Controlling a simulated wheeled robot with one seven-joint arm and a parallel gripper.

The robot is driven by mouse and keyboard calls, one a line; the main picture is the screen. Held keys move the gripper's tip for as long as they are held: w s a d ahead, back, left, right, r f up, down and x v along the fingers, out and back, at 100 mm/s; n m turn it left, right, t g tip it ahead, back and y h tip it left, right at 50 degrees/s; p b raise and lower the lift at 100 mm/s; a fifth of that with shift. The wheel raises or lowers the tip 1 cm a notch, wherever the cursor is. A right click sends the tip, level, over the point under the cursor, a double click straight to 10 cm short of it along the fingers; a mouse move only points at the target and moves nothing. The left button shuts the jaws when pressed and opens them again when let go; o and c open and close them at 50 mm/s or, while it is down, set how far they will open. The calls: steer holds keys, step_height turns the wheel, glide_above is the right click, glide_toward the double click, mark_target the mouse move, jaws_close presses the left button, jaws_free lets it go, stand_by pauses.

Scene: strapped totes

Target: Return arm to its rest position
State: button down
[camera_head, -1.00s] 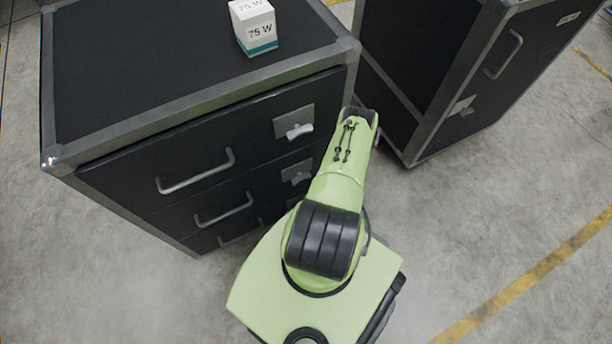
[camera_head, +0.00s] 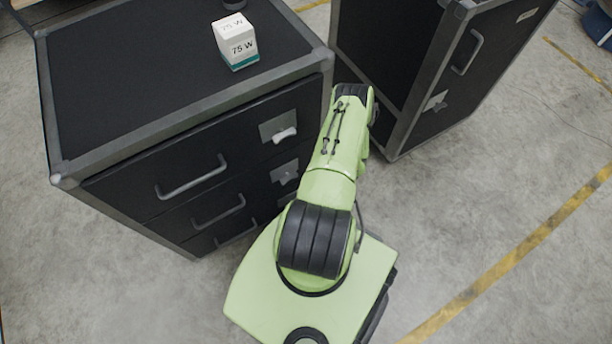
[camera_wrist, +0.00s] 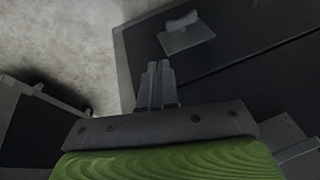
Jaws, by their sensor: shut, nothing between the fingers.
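My green arm (camera_head: 335,170) reaches up from my base in the head view, over the floor beside the drawer cabinet. The gripper end is hidden behind the arm in that view. In the wrist view my gripper (camera_wrist: 157,68) shows with its two fingers together, shut and empty. The fingers point past the cabinet front, where a grey latch plate (camera_wrist: 187,34) shows close by. I cannot tell the exact gap to the cabinet.
A black drawer cabinet (camera_head: 120,180) with metal edges and handles stands at the left. A white and teal 75 W box (camera_head: 236,44) sits on its top. A second black cabinet (camera_head: 400,60) stands at the upper right. The floor (camera_head: 490,200) at the right is clear.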

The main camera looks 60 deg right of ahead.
steer(key=shift+s+d+r, duration=0.2)
steer(key=shift+s+r, duration=0.15)
steer(key=shift+r, duration=0.1)
